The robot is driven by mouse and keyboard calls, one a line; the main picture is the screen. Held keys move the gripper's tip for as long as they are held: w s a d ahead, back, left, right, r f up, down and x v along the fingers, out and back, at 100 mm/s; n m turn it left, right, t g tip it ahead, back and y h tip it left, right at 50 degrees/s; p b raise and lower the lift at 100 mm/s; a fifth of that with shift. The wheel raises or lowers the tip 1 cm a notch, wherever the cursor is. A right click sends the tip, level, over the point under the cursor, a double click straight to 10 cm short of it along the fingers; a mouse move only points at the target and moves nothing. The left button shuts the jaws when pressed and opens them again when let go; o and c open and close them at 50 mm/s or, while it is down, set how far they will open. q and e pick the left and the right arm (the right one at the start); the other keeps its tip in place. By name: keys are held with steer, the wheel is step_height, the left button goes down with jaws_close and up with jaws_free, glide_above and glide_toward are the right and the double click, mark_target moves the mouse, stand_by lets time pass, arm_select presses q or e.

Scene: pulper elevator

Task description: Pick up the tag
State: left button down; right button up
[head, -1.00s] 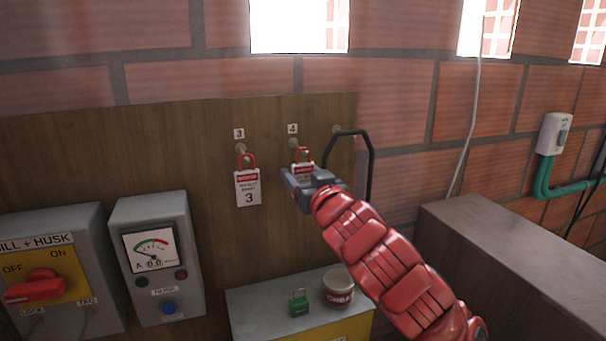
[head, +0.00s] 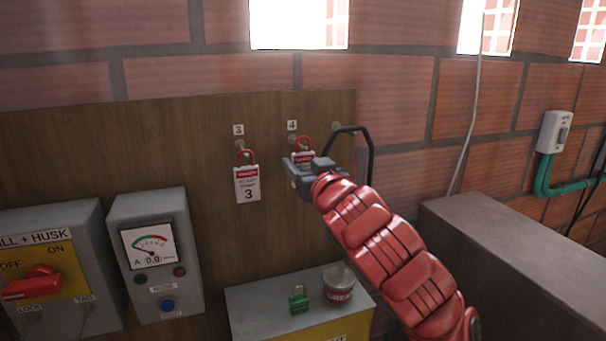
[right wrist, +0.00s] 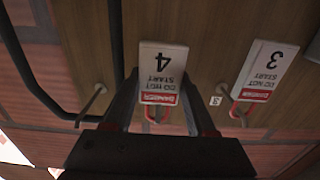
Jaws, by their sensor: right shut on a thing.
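The number 4 danger tag (head: 303,157), white with a red header and red loop, is at the board below the 4 label. Most of it is hidden by my right gripper (head: 296,172) in the head view. In the right wrist view the tag (right wrist: 162,72) shows upside down between the fingers of my right gripper (right wrist: 160,98), which is shut on it. Its red loop is beside the peg under the 4 label; I cannot tell whether it still hangs on it. My left gripper is not in view.
A number 3 tag (head: 247,184) hangs on the peg to the left. A black bent bar (head: 371,160) stands close to the right of my gripper. Below are a green padlock (head: 299,299) and a round tin (head: 339,285) on a grey box (head: 262,305).

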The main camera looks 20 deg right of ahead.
mark_target(304, 166)
steer(key=s+b, duration=0.3)
steer(key=s, duration=0.3)
steer(key=shift+d+f, duration=0.1)
steer(key=shift+d, duration=0.05)
steer(key=s+b, duration=0.7)
steer(key=s, duration=0.5)
steer(key=shift+d, duration=0.15)
